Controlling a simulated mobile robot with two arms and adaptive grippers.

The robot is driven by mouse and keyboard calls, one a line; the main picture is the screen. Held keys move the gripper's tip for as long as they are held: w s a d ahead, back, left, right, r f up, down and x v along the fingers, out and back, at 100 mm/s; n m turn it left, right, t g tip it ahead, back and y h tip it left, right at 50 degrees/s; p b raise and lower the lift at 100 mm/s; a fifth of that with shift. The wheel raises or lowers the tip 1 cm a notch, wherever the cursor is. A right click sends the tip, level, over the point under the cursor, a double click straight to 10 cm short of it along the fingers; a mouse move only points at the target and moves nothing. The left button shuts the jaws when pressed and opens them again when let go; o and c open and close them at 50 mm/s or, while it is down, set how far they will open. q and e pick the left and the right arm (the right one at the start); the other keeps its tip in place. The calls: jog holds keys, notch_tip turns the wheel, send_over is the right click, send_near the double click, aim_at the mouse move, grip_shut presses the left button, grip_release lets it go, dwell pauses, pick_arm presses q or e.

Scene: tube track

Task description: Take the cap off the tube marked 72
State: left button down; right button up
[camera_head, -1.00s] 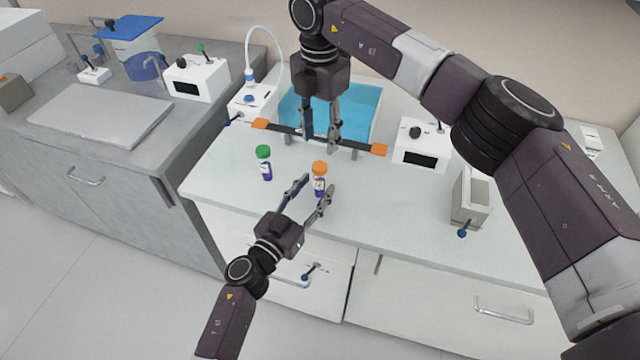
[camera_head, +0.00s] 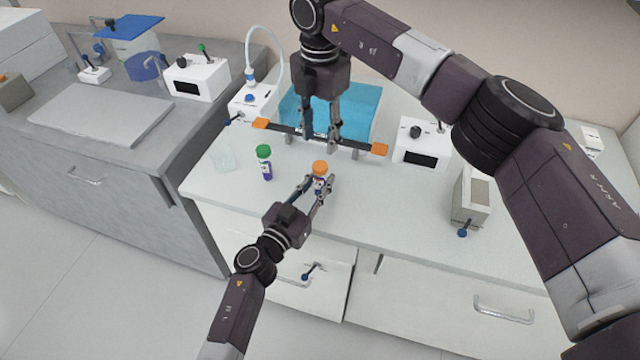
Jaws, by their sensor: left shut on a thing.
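A tube with an orange cap (camera_head: 320,167) and a purple-and-white body stands upright on the white bench. My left gripper (camera_head: 318,184) is shut on this tube's body, below the cap. A second tube with a green cap (camera_head: 264,162) stands upright to the left, apart from both grippers. The markings on both tubes are too small to read, so I cannot tell which one is 72. My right gripper (camera_head: 320,143) points down behind the orange-capped tube, by a dark bar, with its fingers apart and nothing between them.
The dark bar with orange ends (camera_head: 379,150) lies in front of a blue-topped tray (camera_head: 360,108). A white device (camera_head: 423,147) and a grey box (camera_head: 472,196) stand to the right. A faint clear item (camera_head: 222,158) is at the left. The bench front (camera_head: 390,225) is clear.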

aim_at(320, 165)
jog(key=m, duration=0.4)
jog(key=shift+f, duration=0.25)
notch_tip(320, 165, down, 8)
jog(key=shift+r, duration=0.25)
dwell(0.3)
